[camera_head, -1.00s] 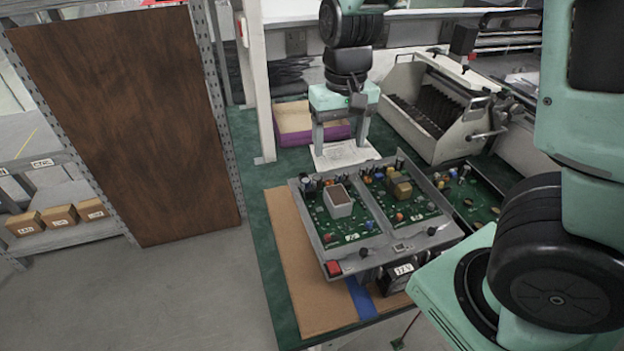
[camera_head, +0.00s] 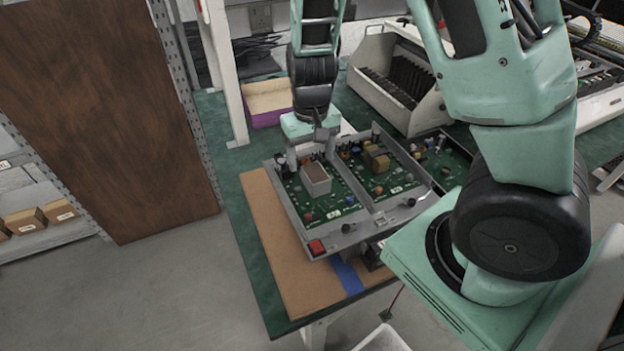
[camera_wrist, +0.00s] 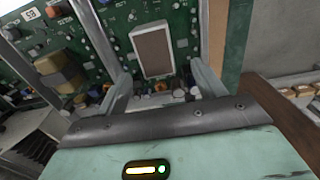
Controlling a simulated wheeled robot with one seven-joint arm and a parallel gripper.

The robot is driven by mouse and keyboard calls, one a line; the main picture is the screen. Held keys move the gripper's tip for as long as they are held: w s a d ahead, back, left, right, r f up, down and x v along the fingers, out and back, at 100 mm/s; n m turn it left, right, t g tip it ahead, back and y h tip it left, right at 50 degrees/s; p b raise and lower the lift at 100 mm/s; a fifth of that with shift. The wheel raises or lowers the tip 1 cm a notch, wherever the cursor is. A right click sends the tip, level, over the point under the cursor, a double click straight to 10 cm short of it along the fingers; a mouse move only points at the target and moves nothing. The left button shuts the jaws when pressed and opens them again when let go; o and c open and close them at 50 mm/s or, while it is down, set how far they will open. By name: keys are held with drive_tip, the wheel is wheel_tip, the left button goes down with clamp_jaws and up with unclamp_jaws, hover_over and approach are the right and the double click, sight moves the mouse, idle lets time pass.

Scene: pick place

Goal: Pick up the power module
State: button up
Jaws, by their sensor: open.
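The power module appears to be the grey box with a brown top (camera_head: 316,180), standing upright on the left green circuit board in a grey tray (camera_head: 317,242). In the wrist view the module (camera_wrist: 152,52) lies just beyond and between my fingertips. My gripper (camera_head: 312,155) is open, pointing down at the far side of the module, close above the board. In the wrist view my gripper (camera_wrist: 163,80) has a finger to each side, with nothing held. I cannot tell whether a finger touches any parts.
Small components crowd the board around the module, including a yellow-brown transformer (camera_head: 377,160) on the adjoining board. Another green board (camera_head: 450,165) lies to the right. A purple-edged box (camera_head: 267,100) and a grey machine (camera_head: 400,85) stand behind. The brown mat (camera_head: 275,260) has free room at left.

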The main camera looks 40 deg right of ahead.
sight(313, 168)
drive_tip(key=f, duration=0.5)
drive_tip(key=shift+d, duration=0.25)
drive_tip(key=shift+c, duration=0.3)
drive_tip(key=shift+w, duration=0.1)
clamp_jaws()
